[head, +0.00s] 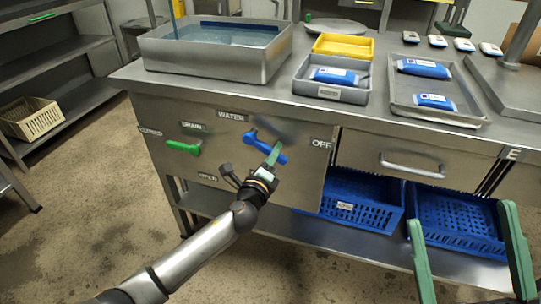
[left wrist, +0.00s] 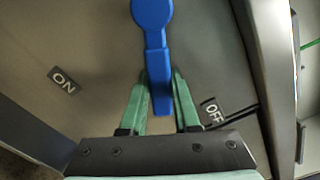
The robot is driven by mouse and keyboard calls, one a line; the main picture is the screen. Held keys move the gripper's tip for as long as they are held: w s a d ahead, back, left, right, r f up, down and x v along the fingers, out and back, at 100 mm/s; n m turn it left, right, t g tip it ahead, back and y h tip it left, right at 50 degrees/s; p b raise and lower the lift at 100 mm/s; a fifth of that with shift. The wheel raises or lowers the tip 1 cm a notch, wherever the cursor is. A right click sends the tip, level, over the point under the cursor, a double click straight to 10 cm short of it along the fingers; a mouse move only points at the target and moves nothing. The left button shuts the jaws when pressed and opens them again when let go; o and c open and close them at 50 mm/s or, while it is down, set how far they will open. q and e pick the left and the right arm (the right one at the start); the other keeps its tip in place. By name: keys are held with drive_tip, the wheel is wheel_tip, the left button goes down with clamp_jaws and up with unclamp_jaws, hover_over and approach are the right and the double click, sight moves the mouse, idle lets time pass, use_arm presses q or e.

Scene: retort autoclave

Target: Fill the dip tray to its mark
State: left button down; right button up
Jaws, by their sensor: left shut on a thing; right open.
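The dip tray (head: 218,50) is a deep steel basin at the back left of the counter, with bluish water (head: 215,35) in it. The blue water handle (head: 265,147) is on the front panel below the WATER label (head: 230,115), slanting down toward the OFF label (head: 321,144). My left gripper (head: 275,152) is shut on this handle; in the left wrist view the handle (left wrist: 152,35) runs down between the green fingers (left wrist: 160,95). The green drain handle (head: 183,147) lies roughly level to the left. My right gripper (head: 467,240) is open and empty at the lower right.
A grey bin (head: 330,92) with a blue pouch, a yellow tray (head: 343,46) and a steel tray (head: 470,114) with blue pouches stand on the counter. Blue crates (head: 362,205) sit on the shelf below. The floor at left is clear.

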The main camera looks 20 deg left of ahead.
sight(281, 135)
use_arm(q)
drive_tip(key=r+n, duration=0.1)
drive_tip(key=n, duration=0.1)
drive_tip(key=r+n+p, duration=0.1)
drive_tip(key=n, duration=0.1)
drive_tip(key=shift+d+r, duration=0.25)
drive_tip(key=shift+d, duration=0.15)
drive_tip(key=shift+r+n, duration=0.3)
drive_tip(key=shift+n, duration=0.2)
drive_tip(key=shift+r+n+p, duration=0.25)
drive_tip(key=shift+n+p, duration=0.05)
drive_tip(key=shift+n, duration=0.1)
use_arm(e)
drive_tip(key=shift+w+d+f+m+h, duration=0.15)
drive_tip(key=shift+w+f+m+h, duration=0.55)
drive_tip(key=shift+h, duration=0.3)
drive_tip(key=shift+w+d+f+m+h, duration=0.15)
drive_tip(key=shift+w+f+m+h, duration=0.35)
drive_tip(key=shift+w+m+h, duration=0.4)
drive_tip(key=shift+s, duration=0.1)
use_arm(q)
drive_tip(key=c, duration=0.6)
unclamp_jaws()
drive_tip(key=shift+c, duration=0.2)
